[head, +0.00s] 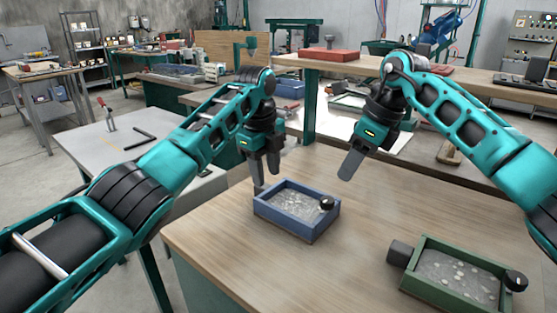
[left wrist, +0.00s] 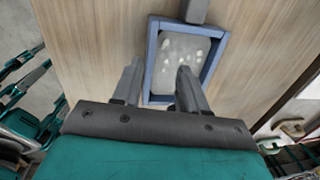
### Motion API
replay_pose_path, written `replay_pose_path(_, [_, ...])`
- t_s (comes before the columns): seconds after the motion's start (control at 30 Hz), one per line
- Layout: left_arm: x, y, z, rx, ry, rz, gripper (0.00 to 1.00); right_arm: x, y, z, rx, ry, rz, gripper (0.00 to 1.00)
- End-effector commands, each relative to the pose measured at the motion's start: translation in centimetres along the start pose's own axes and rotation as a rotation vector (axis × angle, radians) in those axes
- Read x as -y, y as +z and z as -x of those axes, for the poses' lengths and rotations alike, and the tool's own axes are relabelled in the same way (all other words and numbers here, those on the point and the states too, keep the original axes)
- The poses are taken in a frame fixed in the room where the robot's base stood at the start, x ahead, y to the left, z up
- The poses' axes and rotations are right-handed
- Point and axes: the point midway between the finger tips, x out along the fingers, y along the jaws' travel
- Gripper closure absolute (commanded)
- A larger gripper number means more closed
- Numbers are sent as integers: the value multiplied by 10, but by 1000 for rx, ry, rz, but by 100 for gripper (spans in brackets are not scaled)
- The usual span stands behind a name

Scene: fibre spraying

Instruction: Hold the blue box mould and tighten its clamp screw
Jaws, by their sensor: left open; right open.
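The blue box mould (head: 282,222) sits on the wooden table, filled with a grey speckled mix. Its clamp screw has a black knob (head: 326,203) at the right corner. My left gripper (head: 266,178) is open and empty, just behind and left of the mould. In the left wrist view the mould (left wrist: 151,60) lies beyond my open fingers (left wrist: 158,85); one finger overlaps it in the picture, and contact cannot be told. A dark block (left wrist: 196,10) at its far side is cut by the frame. My right gripper (head: 350,165) is open, raised behind and right of the mould, apart from it.
A green box mould (head: 425,288) with a similar mix and black knob (head: 516,280) stands at the front right. A dark block (head: 400,253) is beside it. The table between the two moulds is clear. A grey side table (head: 90,150) holds a small clamp tool.

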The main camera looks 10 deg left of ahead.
Motion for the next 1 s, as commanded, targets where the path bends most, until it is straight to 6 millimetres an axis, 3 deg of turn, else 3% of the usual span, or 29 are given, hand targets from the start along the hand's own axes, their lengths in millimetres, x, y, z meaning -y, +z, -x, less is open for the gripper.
replay_pose_path(0.2, [6, -30, 26, -11, 102, 18, 57, 0, 0, 0, 0, 0, 0, 57])
replay_pose_path(0.43, [4, -35, 26, -14, 133, 34, 57, 0, 0, 0, 0, 0, 0, 57])
replay_pose_path(1.0, [-9, -37, -72, -15, 131, 34, 57, 0, 0, 0, 0, 0, 0, 57])
